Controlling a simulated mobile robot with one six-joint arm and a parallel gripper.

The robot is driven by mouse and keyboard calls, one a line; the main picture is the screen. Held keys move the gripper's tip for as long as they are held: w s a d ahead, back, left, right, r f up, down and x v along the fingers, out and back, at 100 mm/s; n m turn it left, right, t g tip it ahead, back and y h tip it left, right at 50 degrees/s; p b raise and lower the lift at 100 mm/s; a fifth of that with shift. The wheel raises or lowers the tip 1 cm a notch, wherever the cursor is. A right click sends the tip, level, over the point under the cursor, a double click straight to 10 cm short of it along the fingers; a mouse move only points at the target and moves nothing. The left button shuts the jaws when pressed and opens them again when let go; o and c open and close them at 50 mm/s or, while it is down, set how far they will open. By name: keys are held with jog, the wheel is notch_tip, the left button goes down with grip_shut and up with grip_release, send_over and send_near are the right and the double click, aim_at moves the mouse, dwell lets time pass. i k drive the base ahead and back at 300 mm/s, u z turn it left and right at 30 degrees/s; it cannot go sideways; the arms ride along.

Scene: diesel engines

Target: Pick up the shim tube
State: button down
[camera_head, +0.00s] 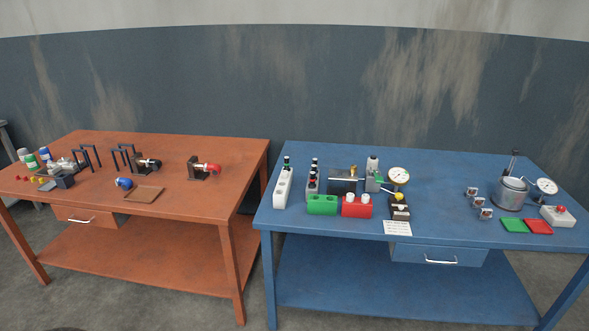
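I cannot tell for certain which thing is the shim tube; the items are small at this distance. On the blue table (440,165), a white holder (283,188) with round openings has a dark, green-topped bottle or tube (287,162) at its far end. Beside it, several small dark-topped tubes or bottles (314,172) stand in a row. A green block (322,205) with openings and a red block (357,207) with white round pieces on top sit near the front. My gripper is not in view.
A dial gauge (398,176) stands mid-table on the blue table. A silver pot (511,193), green pad (513,226), red pad (538,227) and red-button box (558,215) are at right.

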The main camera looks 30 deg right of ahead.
aim_at(366, 198)
jog(key=z, duration=4.2)
jog(key=i, duration=0.1)
jog(key=z, duration=4.95)
jog(key=i, duration=0.1)
jog(key=z, duration=2.85)
jog(key=i, duration=0.6)
jog(key=u, duration=0.05)
